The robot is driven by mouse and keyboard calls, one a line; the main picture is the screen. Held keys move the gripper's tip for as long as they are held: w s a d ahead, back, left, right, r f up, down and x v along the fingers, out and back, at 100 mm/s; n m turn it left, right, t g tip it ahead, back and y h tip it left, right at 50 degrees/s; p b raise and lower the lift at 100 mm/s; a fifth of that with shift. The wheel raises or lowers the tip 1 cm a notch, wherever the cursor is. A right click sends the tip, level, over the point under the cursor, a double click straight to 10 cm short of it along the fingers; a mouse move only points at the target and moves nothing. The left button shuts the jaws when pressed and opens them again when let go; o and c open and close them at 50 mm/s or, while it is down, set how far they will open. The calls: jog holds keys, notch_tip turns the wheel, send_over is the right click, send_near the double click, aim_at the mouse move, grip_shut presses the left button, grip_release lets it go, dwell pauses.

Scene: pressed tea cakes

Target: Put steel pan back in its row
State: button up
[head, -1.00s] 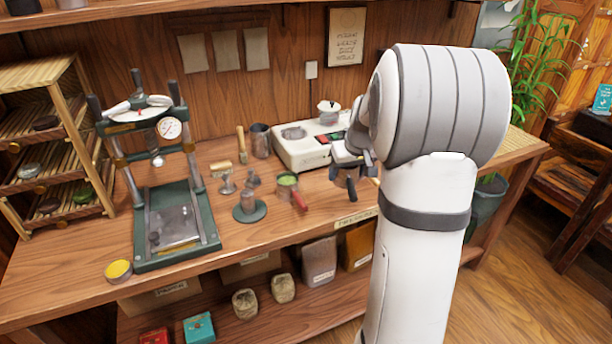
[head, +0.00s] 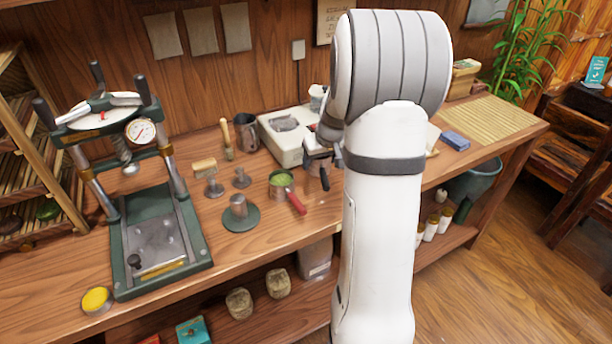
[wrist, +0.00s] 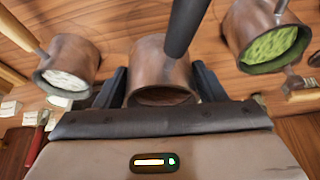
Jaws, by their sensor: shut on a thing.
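The steel pan (wrist: 160,65) is a plain cylindrical cup with a dark handle, held between the two fingers of my gripper (wrist: 160,88) in the wrist view. My gripper is shut on it. In the head view my arm hides most of the gripper; a bit of the pan (head: 315,167) and its dark handle show beside the arm, near the scale. A pan with green contents (head: 281,178) and a red handle is to its left on the counter. The wrist view shows a pan with green contents (wrist: 270,40) at right and one with whitish contents (wrist: 66,68) at left.
The scale (head: 285,135) stands behind the gripper. A green press (head: 120,250), a round weight on a base (head: 240,217), small stamps and a metal mug (head: 247,132) stand to the left. A bamboo mat (head: 492,120) and a blue box (head: 455,140) are at right.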

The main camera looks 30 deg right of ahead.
aim_at(322, 170)
jog(key=shift+s+d+f, duration=0.1)
jog(key=shift+d+f, duration=0.05)
jog(key=shift+f, duration=0.8)
jog(key=shift+s+d+f, duration=0.1)
jog(key=shift+f, duration=0.85)
jog(key=o, duration=1.3)
jog(key=shift+o, duration=0.2)
